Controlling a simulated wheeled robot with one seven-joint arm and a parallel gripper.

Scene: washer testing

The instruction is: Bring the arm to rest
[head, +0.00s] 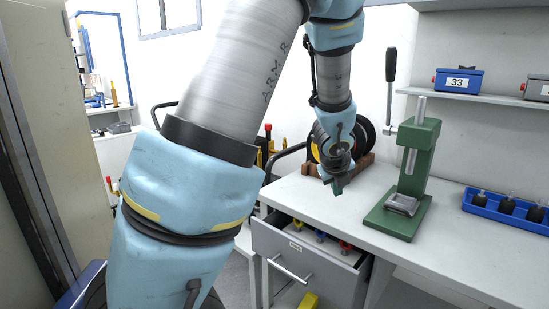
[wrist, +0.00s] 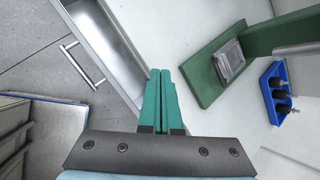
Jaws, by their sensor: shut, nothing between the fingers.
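My gripper (wrist: 161,82) has teal fingers, pressed together with nothing between them. In the head view my gripper (head: 337,188) hangs from my bent arm above the left part of the white workbench (head: 375,212), near its front edge. The fingers point downward, left of the green press. In the wrist view the fingers lie over the bench edge, between the open drawer and the press base. Whether they touch the bench cannot be told.
A green press (head: 417,165) with a lever stands on the bench. A blue tray (head: 505,211) with dark parts lies to its right. A grey drawer (head: 305,268) stands open below the bench. Dark wheels (head: 366,138) sit behind my gripper. A shelf holds blue box 33 (head: 458,80).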

